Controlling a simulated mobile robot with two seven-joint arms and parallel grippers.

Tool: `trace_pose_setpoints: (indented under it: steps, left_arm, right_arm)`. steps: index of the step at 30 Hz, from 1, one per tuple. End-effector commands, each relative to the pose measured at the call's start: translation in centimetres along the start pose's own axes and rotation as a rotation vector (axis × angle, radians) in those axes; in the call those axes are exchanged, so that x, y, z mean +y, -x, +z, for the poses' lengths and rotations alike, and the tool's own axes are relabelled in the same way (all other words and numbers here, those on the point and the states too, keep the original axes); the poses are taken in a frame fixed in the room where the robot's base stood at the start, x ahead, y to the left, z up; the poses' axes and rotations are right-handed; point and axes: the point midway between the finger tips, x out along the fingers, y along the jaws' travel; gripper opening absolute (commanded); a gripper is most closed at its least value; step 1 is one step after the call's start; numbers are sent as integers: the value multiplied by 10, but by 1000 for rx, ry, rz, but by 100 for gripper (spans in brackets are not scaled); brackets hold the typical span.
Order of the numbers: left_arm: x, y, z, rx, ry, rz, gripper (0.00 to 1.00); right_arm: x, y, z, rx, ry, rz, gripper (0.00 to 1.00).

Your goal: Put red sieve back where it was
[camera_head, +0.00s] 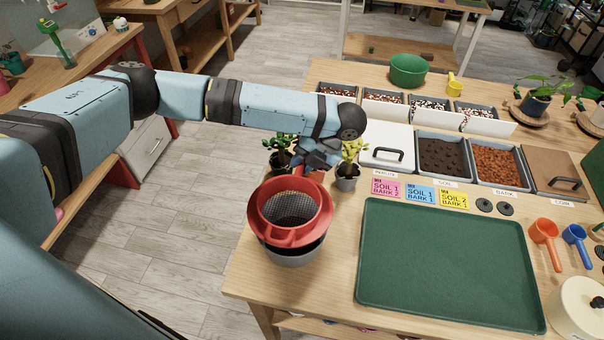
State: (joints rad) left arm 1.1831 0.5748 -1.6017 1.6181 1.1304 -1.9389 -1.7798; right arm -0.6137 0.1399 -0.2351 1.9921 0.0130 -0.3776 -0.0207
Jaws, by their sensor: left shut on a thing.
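The red sieve (290,237) is a round red ring with a dark mesh, at the left end of the wooden table. My left gripper (303,170) is shut on the sieve at its far side. The sieve sits over a grey bowl (293,256), whose lower part shows below it. Whether the sieve rests on the bowl or hangs just above it I cannot tell. My right gripper is not in view.
Two small potted plants (346,172) stand close behind the sieve. A green tray (440,262) covers the middle front. Soil bins (443,155), a green bowl (408,70), scoops (544,233) and a cream pot (580,308) stand around it.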

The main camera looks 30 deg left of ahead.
Motion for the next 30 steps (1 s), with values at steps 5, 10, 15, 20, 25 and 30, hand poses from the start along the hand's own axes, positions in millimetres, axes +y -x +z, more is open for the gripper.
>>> trace_pose_setpoints:
  steps: [5, 10, 15, 20, 25, 30]
  left_arm:
    - [-9, -14, 0, 1, -1, 2, 0]
    - [-23, -34, 0, 0, -1, 1, 0]
    - [-24, -36, 1, 0, 0, 1, 0]
    - [-25, -37, 1, 0, -1, 1, 0]
    - [-28, -41, 1, 1, -1, 1, 0]
    - [-31, -46, 1, 1, -1, 0, 0]
  right_arm:
    - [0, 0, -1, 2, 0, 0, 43]
    - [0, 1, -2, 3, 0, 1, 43]
    - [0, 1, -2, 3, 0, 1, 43]
    - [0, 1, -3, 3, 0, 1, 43]
    - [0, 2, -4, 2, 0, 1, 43]
    - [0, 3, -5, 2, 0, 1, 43]
